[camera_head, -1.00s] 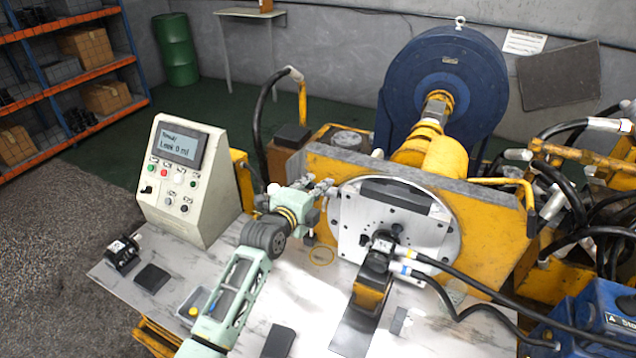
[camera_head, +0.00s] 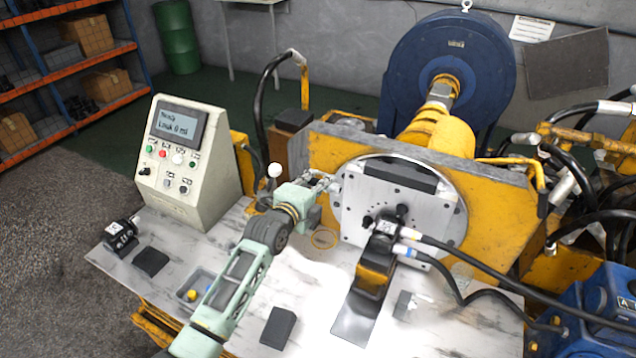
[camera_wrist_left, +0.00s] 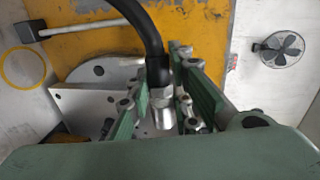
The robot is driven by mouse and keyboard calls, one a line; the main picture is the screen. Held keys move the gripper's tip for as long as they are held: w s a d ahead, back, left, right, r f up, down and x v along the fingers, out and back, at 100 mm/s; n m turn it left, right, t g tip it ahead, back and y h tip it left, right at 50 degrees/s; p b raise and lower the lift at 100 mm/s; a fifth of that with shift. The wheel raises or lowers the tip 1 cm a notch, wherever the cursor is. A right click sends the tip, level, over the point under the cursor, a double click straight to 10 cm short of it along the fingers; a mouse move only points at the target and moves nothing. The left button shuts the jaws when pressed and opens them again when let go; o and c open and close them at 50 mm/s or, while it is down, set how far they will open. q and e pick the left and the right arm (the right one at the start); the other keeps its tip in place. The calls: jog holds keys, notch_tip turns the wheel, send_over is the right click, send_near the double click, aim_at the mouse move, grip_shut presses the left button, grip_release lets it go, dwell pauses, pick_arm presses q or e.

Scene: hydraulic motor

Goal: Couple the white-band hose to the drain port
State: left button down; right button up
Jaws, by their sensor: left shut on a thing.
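My left gripper (camera_head: 330,182) is at the upper left edge of the round mounting plate (camera_head: 457,205). In the left wrist view my left gripper (camera_wrist_left: 155,108) is shut on a black hose (camera_wrist_left: 143,30), around its pale metal end fitting (camera_wrist_left: 162,108). I cannot make out a white band on it for certain. I cannot tell which opening is the drain port. My right gripper is not in view.
The control console (camera_head: 182,150) stands left of my arm. Several hoses crowd the right side.

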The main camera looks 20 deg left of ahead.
pick_arm(q)
notch_tip(320, 180, down, 11)
jog(key=b, duration=0.7)
jog(key=shift+r, duration=0.15)
dwell(0.4)
jog(key=s+d+p, duration=0.1)
jog(key=d, duration=0.6)
jog(key=shift+s+d, duration=0.25)
jog(key=shift+d, duration=0.1)
jog(key=shift+d, duration=0.3)
dwell(0.6)
jog(key=shift+p, duration=0.4)
jog(key=shift+s+d, duration=0.2)
jog(key=shift+d, duration=0.4)
dwell(0.4)
jog(key=c, duration=1.5)
grip_release()
